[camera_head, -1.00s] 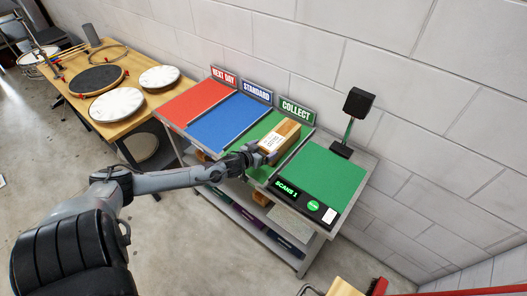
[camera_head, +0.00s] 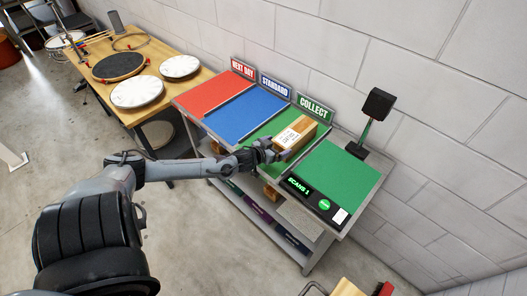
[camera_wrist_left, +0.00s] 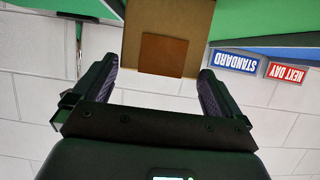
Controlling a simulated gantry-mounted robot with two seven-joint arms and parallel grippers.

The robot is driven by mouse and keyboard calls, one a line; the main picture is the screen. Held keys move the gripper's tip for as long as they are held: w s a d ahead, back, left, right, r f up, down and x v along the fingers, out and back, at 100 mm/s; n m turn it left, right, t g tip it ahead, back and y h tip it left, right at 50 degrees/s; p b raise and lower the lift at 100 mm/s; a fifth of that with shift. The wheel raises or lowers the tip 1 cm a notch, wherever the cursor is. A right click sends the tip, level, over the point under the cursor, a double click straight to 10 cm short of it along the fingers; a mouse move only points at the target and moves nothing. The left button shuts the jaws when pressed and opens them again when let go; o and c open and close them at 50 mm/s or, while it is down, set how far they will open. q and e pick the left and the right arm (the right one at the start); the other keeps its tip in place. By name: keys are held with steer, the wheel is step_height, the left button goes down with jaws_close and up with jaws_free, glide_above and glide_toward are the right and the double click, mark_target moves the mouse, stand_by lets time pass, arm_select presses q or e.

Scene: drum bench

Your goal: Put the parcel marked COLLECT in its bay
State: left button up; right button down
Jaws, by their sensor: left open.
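The brown parcel (camera_head: 305,135), with a white label on top, lies on the green COLLECT bay (camera_head: 268,138), in front of the COLLECT sign (camera_head: 315,106). My left gripper (camera_head: 276,150) is open at the parcel's near end. In the left wrist view the open fingers (camera_wrist_left: 158,76) face the parcel's end (camera_wrist_left: 170,20), which carries a darker brown square. Whether the fingertips touch its sides cannot be told. The label's print is too small to read. My right gripper is not in view.
Left of it are the empty blue STANDARD bay (camera_head: 245,117) and red NEXT DAY bay (camera_head: 212,93). On the right are a clear green pad (camera_head: 340,170), a black scanner on a stand (camera_head: 376,104) and a panel (camera_head: 312,198) reading SCANS 1. A wooden table (camera_head: 160,112) holds drum parts.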

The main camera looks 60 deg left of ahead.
arm_select(q)
steer(key=p+v, duration=0.2)
steer(key=v, duration=0.8)
steer(key=s+d+f+m+g+h, duration=0.1)
steer(key=s+d+f+g, duration=0.25)
steer(key=d, duration=0.45)
steer(key=s+d+f+g, duration=0.2)
steer(key=s+d, duration=0.2)
steer(key=d, duration=0.5)
steer(key=s+d+r+m+g+h, duration=0.1)
steer(key=s+d+r+m+h, duration=0.1)
steer(key=d, duration=0.6)
steer(key=s+d+r+m+g+h, duration=0.1)
steer(key=s+d+r+m+g, duration=0.1)
steer(key=d, duration=0.6)
step_height(320, 180, up, 3)
steer(key=shift+s+r+m+h, duration=0.1)
steer(key=shift+s+m+h, duration=0.35)
steer(key=shift+s, duration=0.65)
steer(key=shift+g, duration=0.25)
step_height(320, 180, up, 15)
steer(key=p, duration=1.5)
